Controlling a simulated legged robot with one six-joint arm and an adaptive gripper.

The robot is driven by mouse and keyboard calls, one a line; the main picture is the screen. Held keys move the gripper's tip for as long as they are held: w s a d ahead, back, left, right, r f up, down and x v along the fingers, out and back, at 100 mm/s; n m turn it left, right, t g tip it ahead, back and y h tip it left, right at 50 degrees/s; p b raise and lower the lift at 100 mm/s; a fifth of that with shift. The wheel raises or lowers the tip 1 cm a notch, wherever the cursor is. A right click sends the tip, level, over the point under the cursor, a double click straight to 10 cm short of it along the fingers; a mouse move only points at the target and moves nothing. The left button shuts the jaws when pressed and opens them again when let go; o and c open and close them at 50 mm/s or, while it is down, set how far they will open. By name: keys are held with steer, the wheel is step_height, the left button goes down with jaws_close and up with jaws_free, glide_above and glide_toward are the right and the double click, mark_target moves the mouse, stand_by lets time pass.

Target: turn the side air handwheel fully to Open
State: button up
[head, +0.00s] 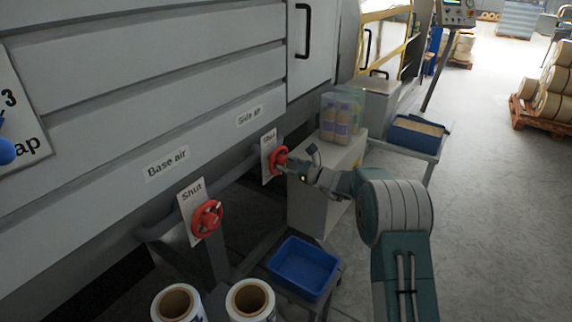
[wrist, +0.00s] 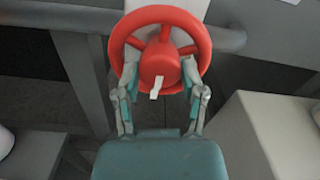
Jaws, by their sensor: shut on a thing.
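The side air handwheel (head: 277,159) is red and sits under the "Side air" label (head: 249,116), in front of a white plate (head: 266,157) whose wording is partly hidden and too small to read surely. My gripper (head: 290,164) is at this wheel. In the wrist view the red wheel (wrist: 203,42) fills the top middle, with spokes, a round hub and a white pointer (wrist: 156,88) on the hub. My gripper's two fingers (wrist: 160,92) stand on either side of the hub and are shut on it.
The base air handwheel (head: 207,218) is at the left, its plate reading "Shut". A blue tray (head: 303,268) and label rolls (head: 250,299) are below. A pale cabinet (head: 325,185) stands close to the right of my gripper. Open floor lies at the right.

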steer(key=shift+f, duration=0.45)
steer(key=o, duration=1.1)
steer(key=shift+o, duration=0.2)
steer(key=shift+r, duration=0.25)
steer(key=shift+d, duration=0.1)
steer(key=v, duration=1.1)
steer(key=shift+s+d, duration=0.2)
steer(key=shift+d, duration=0.15)
